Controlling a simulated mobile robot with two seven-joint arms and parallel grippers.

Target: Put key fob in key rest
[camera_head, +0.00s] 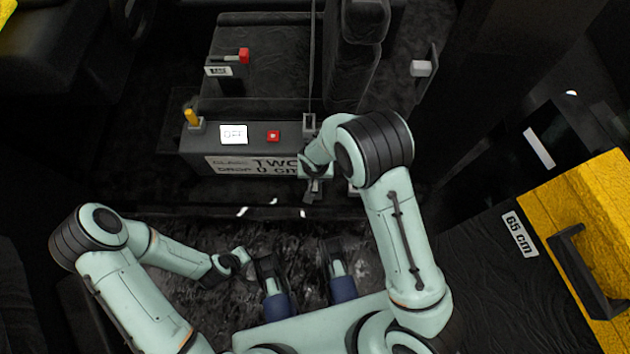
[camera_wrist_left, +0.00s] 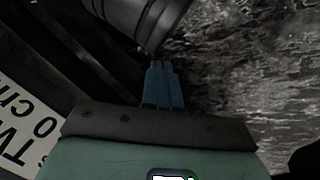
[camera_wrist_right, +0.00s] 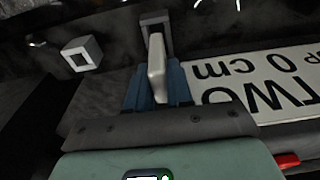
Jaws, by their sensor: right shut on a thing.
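My right gripper (camera_wrist_right: 157,90) is shut on a pale, flat slab, which I take to be the key fob (camera_wrist_right: 156,65). The far end of the fob overlaps a grey square frame (camera_wrist_right: 155,20) in the right wrist view; I cannot tell whether it is inside, touching or just in front. I cannot tell for sure whether this frame is the key rest. In the head view the right gripper (camera_head: 313,182) is at the console's front right, and the fob is mostly hidden. My left gripper (camera_wrist_left: 161,85) is shut and empty, low over the dark floor.
A sign (camera_wrist_right: 260,80) is beside the right gripper. A pale hollow square block (camera_wrist_right: 82,53) sits nearby. A yellow-and-black step (camera_head: 600,220) stands at right.

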